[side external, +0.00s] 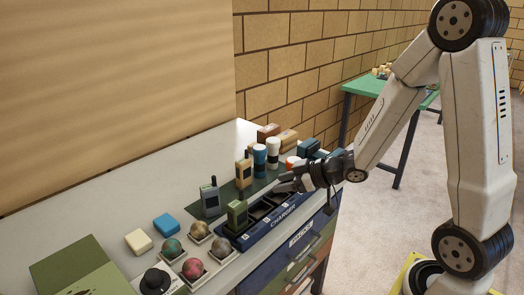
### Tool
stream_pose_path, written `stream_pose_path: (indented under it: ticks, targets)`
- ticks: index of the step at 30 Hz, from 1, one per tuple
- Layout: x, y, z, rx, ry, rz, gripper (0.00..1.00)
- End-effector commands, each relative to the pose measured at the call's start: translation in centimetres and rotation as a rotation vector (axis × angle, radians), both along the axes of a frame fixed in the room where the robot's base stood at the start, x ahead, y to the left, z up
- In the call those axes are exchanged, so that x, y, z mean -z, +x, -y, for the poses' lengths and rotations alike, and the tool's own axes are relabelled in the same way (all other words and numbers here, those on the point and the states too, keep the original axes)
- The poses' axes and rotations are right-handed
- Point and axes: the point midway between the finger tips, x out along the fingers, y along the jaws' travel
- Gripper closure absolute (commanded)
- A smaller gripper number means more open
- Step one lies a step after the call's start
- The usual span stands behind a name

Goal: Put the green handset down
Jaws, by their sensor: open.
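A green handset (237,214) with a short dark antenna stands upright at the left end of the blue box marked CHARGER (246,238). It seems to sit in the end slot; its base is hidden by the box's front wall. Dark slots to its right look empty. My gripper (284,184) is open, above and beyond the charger's right part, apart from the green handset, with nothing seen between its fingers. A dark grey handset (210,200) and an orange-yellow handset (243,172) stand upright behind the charger.
White-and-blue cylinders (273,153) and small boxes (287,138) stand behind my gripper. A blue block (166,223), a cream block (138,241), several balls in holders (192,268) and a black hat-shaped thing (155,281) are at the left. Bare grey worktop (110,207) lies along the back left.

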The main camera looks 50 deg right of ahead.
Motion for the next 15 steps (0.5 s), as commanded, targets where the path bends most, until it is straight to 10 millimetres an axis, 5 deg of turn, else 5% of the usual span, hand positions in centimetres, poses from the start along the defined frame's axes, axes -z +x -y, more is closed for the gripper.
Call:
stream_pose_path:
  ticks: [8, 15]
  targets:
    - [1.3, -0.5, 0.9, 0.179, -0.127, -0.176, 0.45]
    - [2.5, -3.1, 0.7, 0.313, -0.185, -0.398, 0.45]
